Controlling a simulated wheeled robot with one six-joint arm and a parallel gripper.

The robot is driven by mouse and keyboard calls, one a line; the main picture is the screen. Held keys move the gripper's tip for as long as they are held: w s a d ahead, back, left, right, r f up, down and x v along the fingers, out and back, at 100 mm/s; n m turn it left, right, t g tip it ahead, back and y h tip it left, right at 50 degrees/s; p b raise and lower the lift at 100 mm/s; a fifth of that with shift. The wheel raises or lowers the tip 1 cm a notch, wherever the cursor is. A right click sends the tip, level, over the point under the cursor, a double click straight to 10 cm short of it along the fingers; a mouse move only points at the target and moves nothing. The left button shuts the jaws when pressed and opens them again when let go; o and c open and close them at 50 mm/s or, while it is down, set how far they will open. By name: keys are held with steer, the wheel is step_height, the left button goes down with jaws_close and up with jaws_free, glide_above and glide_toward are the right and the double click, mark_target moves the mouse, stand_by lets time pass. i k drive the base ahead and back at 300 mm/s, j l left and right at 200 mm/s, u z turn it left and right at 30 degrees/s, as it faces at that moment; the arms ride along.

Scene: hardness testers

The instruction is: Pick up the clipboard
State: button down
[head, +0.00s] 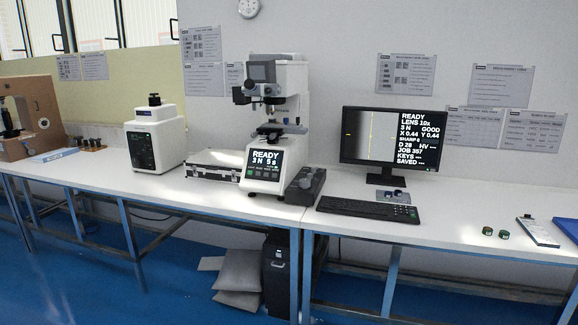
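A flat board with a white sheet, blue edges and a dark piece at its top, which looks like the clipboard (538,233), lies on the right-hand bench near its front edge. Another flat blue item (569,227) lies just right of it, cut off by the picture's edge; I cannot tell what it is. My gripper is not in view.
Two small dark green-topped pieces (495,233) sit left of the clipboard. A keyboard (368,208) and monitor (394,138) stand farther left, then a hardness tester (272,130). The bench (450,222) is bare between keyboard and small pieces. Blue floor (170,285) lies in front.

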mark_target(533, 229)
steer(key=z, duration=1.55)
